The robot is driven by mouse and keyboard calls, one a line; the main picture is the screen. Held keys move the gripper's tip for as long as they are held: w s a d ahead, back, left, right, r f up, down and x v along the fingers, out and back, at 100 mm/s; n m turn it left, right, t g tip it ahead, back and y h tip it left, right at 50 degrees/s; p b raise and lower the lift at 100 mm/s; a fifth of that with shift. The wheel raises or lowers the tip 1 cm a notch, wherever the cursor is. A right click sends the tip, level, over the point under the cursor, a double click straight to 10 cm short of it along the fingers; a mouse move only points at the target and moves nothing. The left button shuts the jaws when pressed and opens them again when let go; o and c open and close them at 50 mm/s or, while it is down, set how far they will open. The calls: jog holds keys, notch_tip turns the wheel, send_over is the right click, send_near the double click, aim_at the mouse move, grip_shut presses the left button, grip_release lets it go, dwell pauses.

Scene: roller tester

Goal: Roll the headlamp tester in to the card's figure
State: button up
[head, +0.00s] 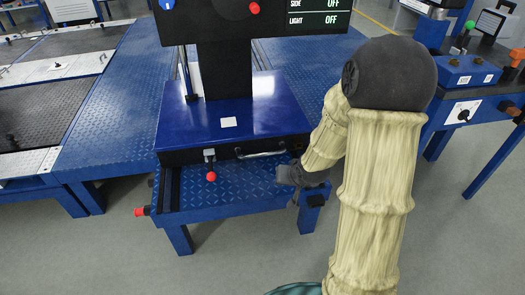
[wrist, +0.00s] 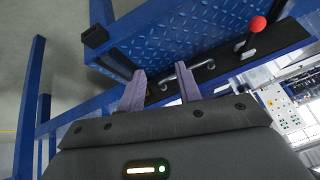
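The headlamp tester has a glossy blue base (head: 178,128), a dark column (head: 226,72) and a black display panel reading SIDE OFF and LIGHT OFF. A small white card (head: 228,122) lies on the base; its figure is too small to read. A metal bar handle (head: 262,154) runs along the front. My gripper (head: 284,174) is beside and just below the handle's right end. In the wrist view my gripper's two fingers (wrist: 161,84) are apart, with the handle (wrist: 181,78) just beyond and between them. I cannot tell whether they touch it.
A red-knobbed lever (head: 211,174) hangs at the base's front, left of the handle; it also shows in the wrist view (wrist: 257,25). Another red knob (head: 141,211) sticks out at the rail stand's left. Blue tread-plate platforms (head: 110,120) lie left. A control bench (head: 462,85) stands right. Floor in front is clear.

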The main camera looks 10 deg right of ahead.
jog(key=s+a+r+n+g+p, duration=0.1)
jog(key=s+a+r+g, duration=0.1)
jog(key=s+r, duration=0.3)
jog(key=s+a+r+n+g+p, duration=0.1)
jog(key=s+r, duration=0.3)
jog(key=s, duration=0.5)
jog(key=shift+a+r+g+h+p, duration=0.35)
jog(key=shift+r+g+h, duration=0.05)
jog(key=shift+g, duration=0.1)
jog(key=shift+d, duration=0.1)
